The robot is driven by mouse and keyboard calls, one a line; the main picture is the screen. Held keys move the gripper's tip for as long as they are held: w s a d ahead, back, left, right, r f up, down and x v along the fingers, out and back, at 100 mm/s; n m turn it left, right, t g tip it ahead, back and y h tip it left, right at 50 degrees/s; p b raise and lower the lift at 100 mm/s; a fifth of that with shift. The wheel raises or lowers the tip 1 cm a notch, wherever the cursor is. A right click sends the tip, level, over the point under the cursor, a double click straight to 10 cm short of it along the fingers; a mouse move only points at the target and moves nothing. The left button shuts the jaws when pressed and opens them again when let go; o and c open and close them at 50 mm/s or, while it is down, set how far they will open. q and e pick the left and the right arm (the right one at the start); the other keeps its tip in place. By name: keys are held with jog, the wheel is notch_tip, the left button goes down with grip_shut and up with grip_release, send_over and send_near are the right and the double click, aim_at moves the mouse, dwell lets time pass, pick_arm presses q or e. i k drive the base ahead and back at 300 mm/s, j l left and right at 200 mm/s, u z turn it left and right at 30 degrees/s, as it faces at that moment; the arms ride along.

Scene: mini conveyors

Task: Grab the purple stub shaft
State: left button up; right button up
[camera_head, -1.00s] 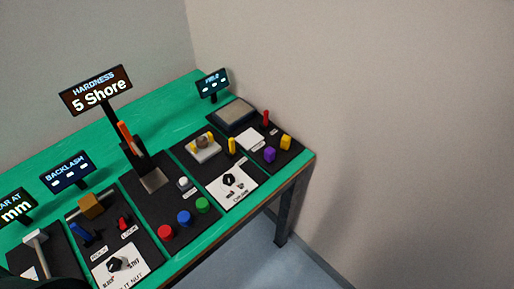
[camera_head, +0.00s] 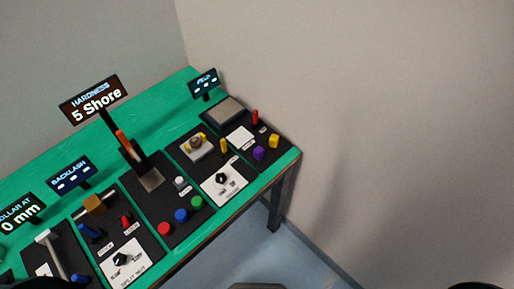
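The purple stub shaft (camera_head: 258,153) is a small purple piece standing on the black panel at the right end of the green table. It is near the table's front edge, beside a yellow piece (camera_head: 273,141). Neither gripper can be made out. Only dark rounded shapes, probably parts of my own body, show at the bottom edge. Nothing touches the purple stub shaft.
Close by are a red upright piece (camera_head: 255,118), a white card (camera_head: 240,137) and a grey-topped block (camera_head: 225,110). Red, blue and green buttons (camera_head: 181,215) sit further left. A wall stands right of the table (camera_head: 283,163); floor lies in front.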

aim_at(259, 152)
jog(key=k+l+z, duration=0.1)
jog(key=l+z, duration=0.4)
jog(key=z, duration=0.25)
